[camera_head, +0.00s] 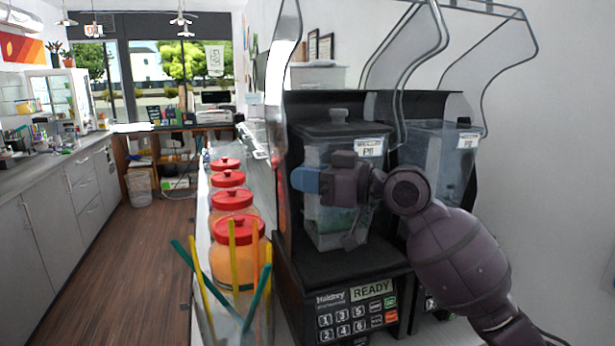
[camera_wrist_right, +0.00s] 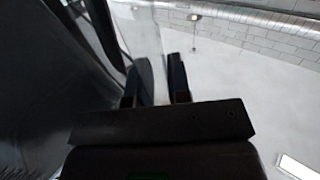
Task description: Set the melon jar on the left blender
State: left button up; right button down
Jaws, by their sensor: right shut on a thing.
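The melon jar (camera_head: 328,222) is a clear square jar with a dark lid, a "P6" label and some green contents low inside. It stands upright at the base of the left blender (camera_head: 350,268), inside its raised clear cover. I cannot tell whether it is fully seated. My right gripper (camera_head: 306,181) is at the jar's front, its blue tip pointing left, and covers part of the jar. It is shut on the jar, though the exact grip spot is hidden. In the right wrist view, the two dark fingers (camera_wrist_right: 156,80) show with a narrow gap between them. My left gripper is not in view.
The right blender holds another dark-lidded jar (camera_head: 442,160) with its own label. Several orange jars with red lids (camera_head: 236,262) line the counter at left, behind colored straws (camera_head: 234,290). Clear covers (camera_head: 292,60) arch above the blenders. The wooden floor (camera_head: 125,260) is open.

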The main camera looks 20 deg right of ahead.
jog(key=shift+r, duration=0.1)
jog(key=c, duration=1.1)
grip_release()
jog(key=shift+s, duration=0.1)
jog(key=shift+o, duration=0.6)
jog(key=shift+f, duration=0.3)
jog(key=b+v, duration=0.2)
jog(key=v, duration=0.8)
jog(key=shift+s+d+r, duration=0.2)
jog(key=shift+s+d, duration=0.1)
